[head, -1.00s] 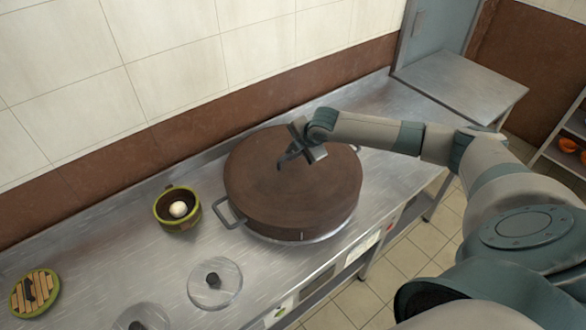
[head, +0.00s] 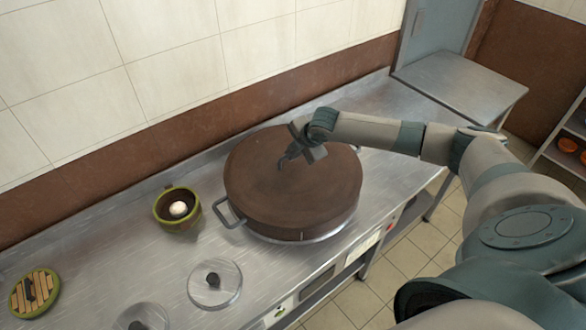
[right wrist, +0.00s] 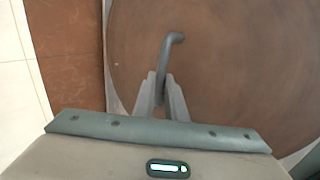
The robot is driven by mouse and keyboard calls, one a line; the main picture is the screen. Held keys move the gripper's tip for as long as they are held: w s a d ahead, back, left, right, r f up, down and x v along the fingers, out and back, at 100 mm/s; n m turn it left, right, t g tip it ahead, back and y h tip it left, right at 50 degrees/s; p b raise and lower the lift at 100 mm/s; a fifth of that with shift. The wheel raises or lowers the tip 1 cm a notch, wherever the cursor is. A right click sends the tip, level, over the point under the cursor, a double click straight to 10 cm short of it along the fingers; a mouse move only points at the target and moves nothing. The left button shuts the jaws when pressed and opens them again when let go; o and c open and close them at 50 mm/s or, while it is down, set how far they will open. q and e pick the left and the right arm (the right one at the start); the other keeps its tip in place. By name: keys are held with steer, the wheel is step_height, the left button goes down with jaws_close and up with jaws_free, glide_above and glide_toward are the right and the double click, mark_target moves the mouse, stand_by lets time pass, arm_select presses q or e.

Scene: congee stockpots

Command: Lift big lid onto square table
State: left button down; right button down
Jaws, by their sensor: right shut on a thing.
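The big lid (head: 315,195) is a wide, round brown disc on a large metal pot with a side handle (head: 230,216) at its left. A dark bent handle stands on the lid and shows in the right wrist view (right wrist: 168,52). My right gripper (head: 284,162) is over the middle of the lid. In the right wrist view its fingers (right wrist: 163,88) are shut on the lid's handle. The lid appears level and on the pot; I see no gap. The square table (head: 460,80) is a bare metal top at the upper right. My left gripper is out of view.
A green pot (head: 178,209) with a white ball inside stands left of the big pot. Clear lids (head: 214,284) and a slatted lid (head: 35,292) lie on the metal counter (head: 110,255). A tiled wall runs behind. A shelf with orange bowls (head: 568,146) stands far right.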

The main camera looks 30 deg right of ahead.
mark_target(292, 164)
steer(key=shift+r, duration=0.1)
stand_by(0.4)
steer(key=shift+r, duration=0.1)
steer(key=shift+w+r, duration=0.1)
steer(key=shift+r, duration=0.1)
steer(key=shift+r+b, duration=0.9)
steer(key=shift+r, duration=0.7)
steer(key=s+d+r+b, duration=0.4)
steer(key=s+d+r, duration=0.3)
steer(key=d, duration=0.2)
steer(key=shift+s, duration=0.35)
steer(key=shift+r, duration=0.2)
